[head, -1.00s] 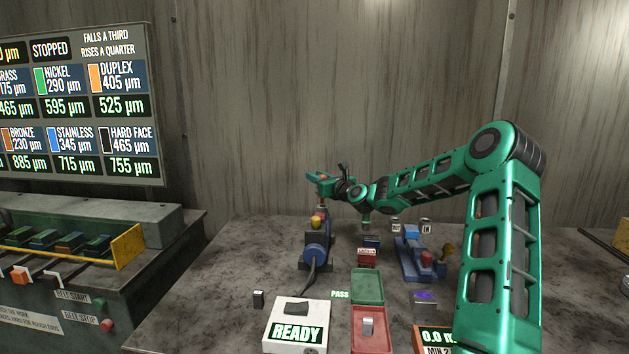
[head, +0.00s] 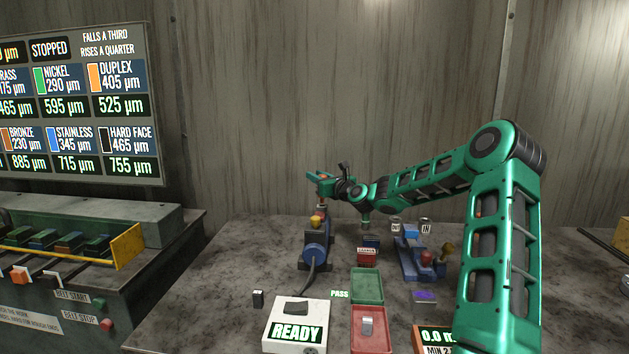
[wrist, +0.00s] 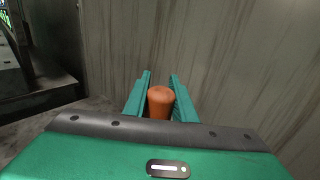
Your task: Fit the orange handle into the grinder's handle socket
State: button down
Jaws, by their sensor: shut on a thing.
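The orange handle (wrist: 160,102) stands between the two teal fingers of my gripper (wrist: 160,80) in the wrist view, its rounded top showing. My gripper is shut on it. In the head view my gripper (head: 321,177) is above the blue grinder (head: 316,252), which stands on the left part of the bench with a cable running toward the front. A yellow part (head: 317,224) tops the grinder, just below the gripper. The handle's lower end and the socket are too small in the head view to tell whether they touch.
A white READY box (head: 296,335) stands in front, with a green tray (head: 367,286) and a red tray (head: 369,342) to its right. A blue fixture (head: 414,262) stands right of the grinder. My arm spans the right side. The bench left of the grinder is clear.

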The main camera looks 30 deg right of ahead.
jog(key=shift+f, duration=1.45)
jog(key=c, duration=1.4)
grip_release()
jog(key=s, duration=1)
jog(key=shift+s+d+f, duration=0.1)
jog(key=shift+s+d, duration=0.15)
jog(key=shift+s, duration=0.15)
